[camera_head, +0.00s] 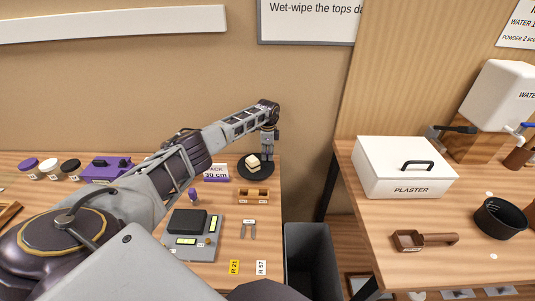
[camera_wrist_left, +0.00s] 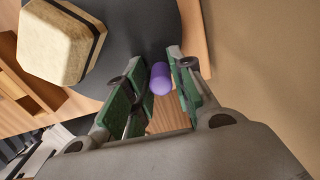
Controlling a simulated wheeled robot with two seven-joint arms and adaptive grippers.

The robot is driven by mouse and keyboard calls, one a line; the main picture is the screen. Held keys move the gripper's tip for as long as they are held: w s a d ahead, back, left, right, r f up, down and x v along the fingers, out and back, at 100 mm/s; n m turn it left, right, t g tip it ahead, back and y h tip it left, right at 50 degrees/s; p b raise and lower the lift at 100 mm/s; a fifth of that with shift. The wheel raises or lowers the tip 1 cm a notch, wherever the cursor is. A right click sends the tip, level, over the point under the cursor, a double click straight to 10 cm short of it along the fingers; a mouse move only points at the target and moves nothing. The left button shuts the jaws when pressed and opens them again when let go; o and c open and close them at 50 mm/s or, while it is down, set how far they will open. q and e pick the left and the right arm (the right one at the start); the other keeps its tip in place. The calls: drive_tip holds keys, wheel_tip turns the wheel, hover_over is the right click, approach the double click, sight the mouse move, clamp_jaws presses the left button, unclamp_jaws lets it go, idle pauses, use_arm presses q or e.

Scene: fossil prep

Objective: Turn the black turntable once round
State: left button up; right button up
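The black turntable (camera_head: 257,176) is a flat dark disc at the back right of the left table. A pale block with a dark band (camera_head: 253,162) sits on it. In the left wrist view the turntable (camera_wrist_left: 135,32) fills the top, with the block (camera_wrist_left: 62,38) at the upper left. My left gripper (camera_head: 268,156) points down over the disc's right side. In the wrist view its green-padded fingers (camera_wrist_left: 157,92) stand apart on either side of a purple peg (camera_wrist_left: 160,77) at the disc's edge. Whether a finger touches the peg is unclear. My right gripper is not in view.
A grey scale (camera_head: 192,232) is closer to me. A dark bin (camera_head: 308,250) fills the gap before the right table, which bears a white plaster box (camera_head: 405,170).

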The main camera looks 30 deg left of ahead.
use_arm(q)
drive_tip(key=shift+o, duration=1.1)
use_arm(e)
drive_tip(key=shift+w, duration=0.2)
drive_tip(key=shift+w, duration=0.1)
use_arm(q)
drive_tip(key=shift+r, duration=0.1)
drive_tip(key=shift+w+r, duration=0.1)
drive_tip(key=shift+r, duration=0.5)
wheel_tip(320, 180, up, 11)
drive_tip(key=shift+f, duration=0.15)
drive_tip(key=shift+f, duration=0.1)
